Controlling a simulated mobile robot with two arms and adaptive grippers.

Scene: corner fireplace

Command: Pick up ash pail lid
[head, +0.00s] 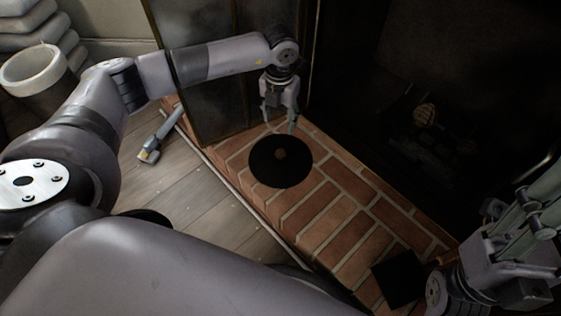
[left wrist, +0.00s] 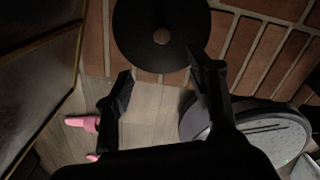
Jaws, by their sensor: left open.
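The ash pail lid (head: 279,175) is a flat black disc with a small brownish knob at its centre. It lies on the brick hearth. My left gripper (head: 279,126) hangs just beyond the lid's far edge, open and empty, fingers pointing down. In the left wrist view the lid (left wrist: 135,38) is at the top centre, ahead of the open fingers (left wrist: 160,72), with its knob in line with the gap. My right gripper (head: 538,205) is at the right edge of the head view, away from the lid; its jaw opening is unclear.
A framed screen panel (head: 205,100) stands close behind my left arm. The dark firebox is at right. A black square item (head: 398,278) lies on the front bricks. A grey tool (head: 158,138) lies on the wood floor. A pale pot (head: 35,72) stands at left.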

